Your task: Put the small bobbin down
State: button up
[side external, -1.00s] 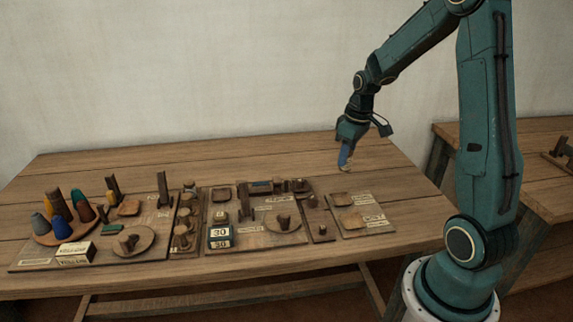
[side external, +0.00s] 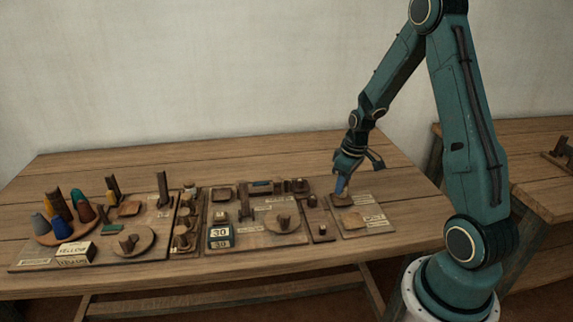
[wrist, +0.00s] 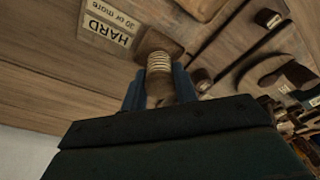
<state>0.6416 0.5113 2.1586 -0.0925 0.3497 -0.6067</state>
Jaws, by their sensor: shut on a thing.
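My gripper (side external: 341,187) points down over the back square wooden tray (side external: 342,201) on the right-hand board. It is shut on the small bobbin (wrist: 160,66), a pale, ridged, thread-wound cylinder that shows between the blue fingers in the wrist view. The bobbin's far end is over the same tray (wrist: 158,42), beside a label (wrist: 108,31) reading "HARD 30 or more". I cannot tell whether the bobbin touches the tray. In the side view the bobbin is too small to make out clearly.
A second square tray (side external: 354,221) lies just in front on the same board. To its left are a narrow board with small pegs (side external: 318,229), a round wooden disc (side external: 282,223) and a "30" display (side external: 220,236). Coloured cones stand far left. The back of the table is clear.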

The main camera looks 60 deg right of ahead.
jog(key=shift+f, duration=0.9)
jog(key=shift+f, duration=0.2)
jog(key=o, duration=1)
jog(key=shift+c, duration=0.2)
jog(key=shift+r, duration=0.15)
notch_tip(320, 180, up, 12)
jog(key=s, duration=0.1)
jog(key=shift+s, duration=0.4)
